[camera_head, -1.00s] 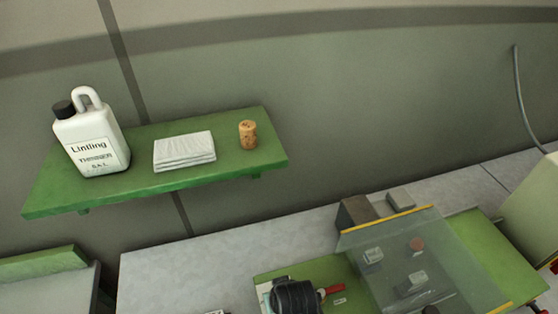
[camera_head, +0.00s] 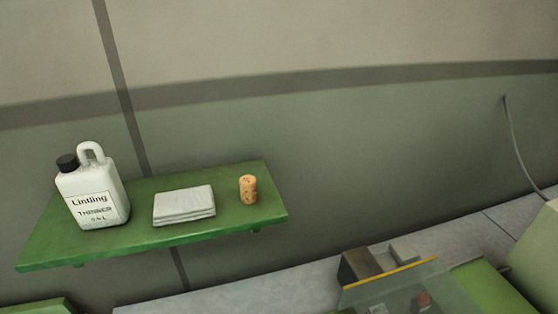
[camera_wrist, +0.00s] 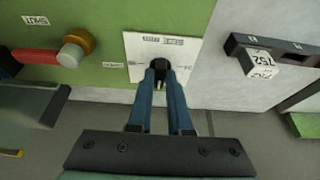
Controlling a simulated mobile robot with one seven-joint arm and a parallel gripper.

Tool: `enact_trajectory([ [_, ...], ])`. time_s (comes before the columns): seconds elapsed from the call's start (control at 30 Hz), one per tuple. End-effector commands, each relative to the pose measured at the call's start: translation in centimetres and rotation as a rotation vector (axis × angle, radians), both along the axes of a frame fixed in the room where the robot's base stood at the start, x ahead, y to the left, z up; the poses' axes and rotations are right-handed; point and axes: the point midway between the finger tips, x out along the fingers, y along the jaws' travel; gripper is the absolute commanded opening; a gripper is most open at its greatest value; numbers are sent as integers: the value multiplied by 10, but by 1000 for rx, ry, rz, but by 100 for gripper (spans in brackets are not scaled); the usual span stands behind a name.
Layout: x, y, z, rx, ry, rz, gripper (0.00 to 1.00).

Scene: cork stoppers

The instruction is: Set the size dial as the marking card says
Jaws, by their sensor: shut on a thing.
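In the wrist view, my gripper (camera_wrist: 161,76) has its two blue fingers closed on the small black knob of the size dial (camera_wrist: 160,63). The knob sits in the middle of a white dial plate (camera_wrist: 186,50) on a green panel. The plate has small printed labels at its top and sides, too small to read surely. The fingers hide part of the knob and any pointer on it. I cannot make out a marking card for certain in either view. My gripper is outside the head view.
A red handle (camera_wrist: 35,57) with a brass pivot lies left of the plate, near a "SHUT" label (camera_wrist: 35,20). A dark holder (camera_wrist: 285,48) with marked white blocks (camera_wrist: 259,65) stands right. The head view shows a green shelf (camera_head: 150,240) with a thinner bottle (camera_head: 93,195), cloth (camera_head: 184,205) and cork (camera_head: 248,190).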

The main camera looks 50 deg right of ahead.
Motion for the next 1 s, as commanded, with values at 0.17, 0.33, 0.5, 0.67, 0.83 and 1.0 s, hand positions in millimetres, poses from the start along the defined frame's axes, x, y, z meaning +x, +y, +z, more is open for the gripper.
enact_trajectory([
  [0.17,1,1,1,1,1,-32,0],
  [0.33,1,2,1,0,1,-118,0],
  [0.5,3,3,2,0,2,-253,0],
  [0.67,4,4,1,-1,2,-402,0],
  [0.83,6,5,0,-2,1,-565,0],
  [1.0,8,5,0,-2,1,-726,0],
])
